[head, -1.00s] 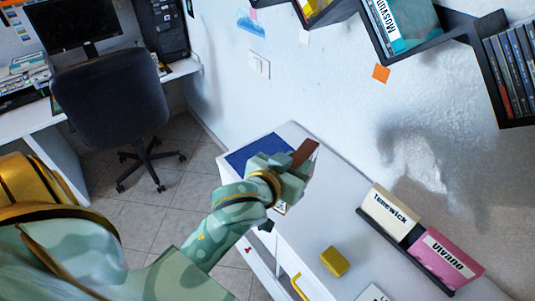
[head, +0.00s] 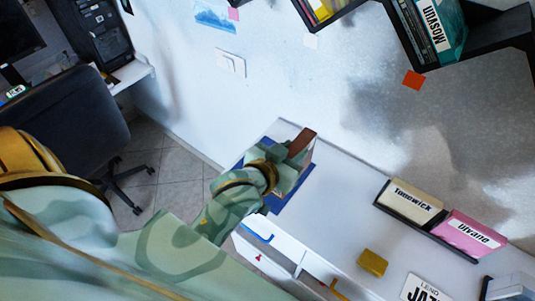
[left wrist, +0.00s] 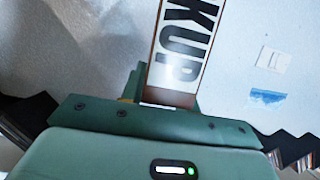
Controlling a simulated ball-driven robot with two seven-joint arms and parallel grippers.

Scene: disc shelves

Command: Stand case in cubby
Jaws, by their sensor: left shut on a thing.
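My left gripper (head: 288,170) is shut on a brown-edged case (head: 302,141), held near the far left end of the white cabinet. In the left wrist view the case (left wrist: 183,45) stands up from the jaws, showing a white face with large black letters ending "KUP"; its far end is cut off. Black wall cubbies (head: 485,48) are at the upper right. One holds a teal case (head: 447,22) and several darker cases, leaning with the tilted view. My right gripper is not in view.
The white cabinet top (head: 340,200) carries a blue mat (head: 292,197), a yellow block (head: 372,262), a dark rack (head: 425,235) with cream and pink cases, and a "JAZZ"-like card (head: 425,289). An office chair (head: 65,125) stands left.

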